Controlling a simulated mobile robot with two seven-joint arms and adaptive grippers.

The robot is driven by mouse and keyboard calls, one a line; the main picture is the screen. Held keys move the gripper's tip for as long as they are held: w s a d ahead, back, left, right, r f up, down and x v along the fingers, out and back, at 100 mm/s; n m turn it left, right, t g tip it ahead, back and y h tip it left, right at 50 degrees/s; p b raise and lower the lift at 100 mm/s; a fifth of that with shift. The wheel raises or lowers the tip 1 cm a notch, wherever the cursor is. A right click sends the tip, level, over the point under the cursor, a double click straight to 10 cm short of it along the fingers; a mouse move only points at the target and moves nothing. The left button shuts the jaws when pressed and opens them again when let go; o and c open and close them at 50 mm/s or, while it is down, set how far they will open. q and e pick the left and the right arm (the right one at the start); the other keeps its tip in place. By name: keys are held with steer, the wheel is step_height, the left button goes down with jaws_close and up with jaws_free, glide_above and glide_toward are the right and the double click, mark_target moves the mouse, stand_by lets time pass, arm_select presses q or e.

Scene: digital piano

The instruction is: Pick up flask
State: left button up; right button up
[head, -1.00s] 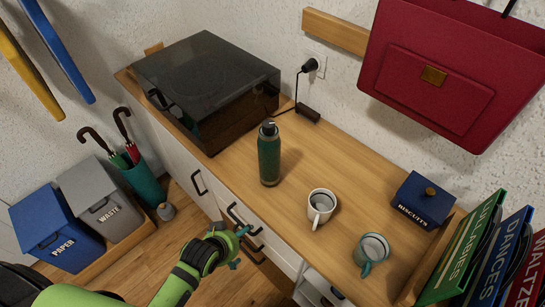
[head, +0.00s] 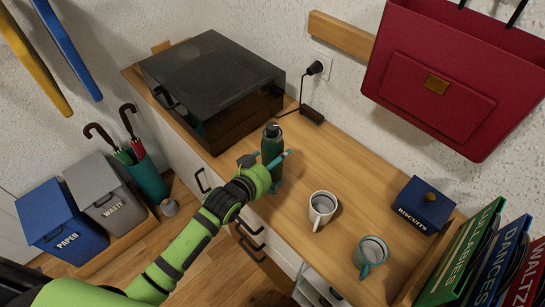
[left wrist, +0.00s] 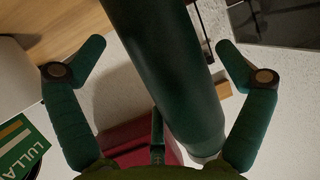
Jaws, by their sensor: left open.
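The dark green flask (head: 271,146) stands upright on the wooden cabinet top, in front of the dark-lidded box. My left gripper (head: 266,159) is at the flask, with its fingers spread to either side of it. In the left wrist view the flask (left wrist: 172,62) fills the middle between the two open fingers (left wrist: 160,65). Gaps show between the fingers and the flask, so it is not gripped. The flask's lower part is partly hidden by the gripper in the head view. My right gripper is not in view.
A white mug (head: 322,208) and a grey-teal mug (head: 371,255) stand to the right of the flask. The dark-lidded box (head: 212,88) is behind left. A blue biscuits tin (head: 424,204) and upright folders (head: 463,255) are at the right.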

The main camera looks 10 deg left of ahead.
arm_select(q)
steer(key=shift+w+d+f, duration=0.25)
steer(key=shift+w+f, duration=0.05)
steer(key=shift+w, duration=0.3)
steer(key=shift+c, duration=0.4)
steer(key=c, duration=1.5)
steer(key=shift+r, duration=0.15)
steer(key=shift+c, duration=0.2)
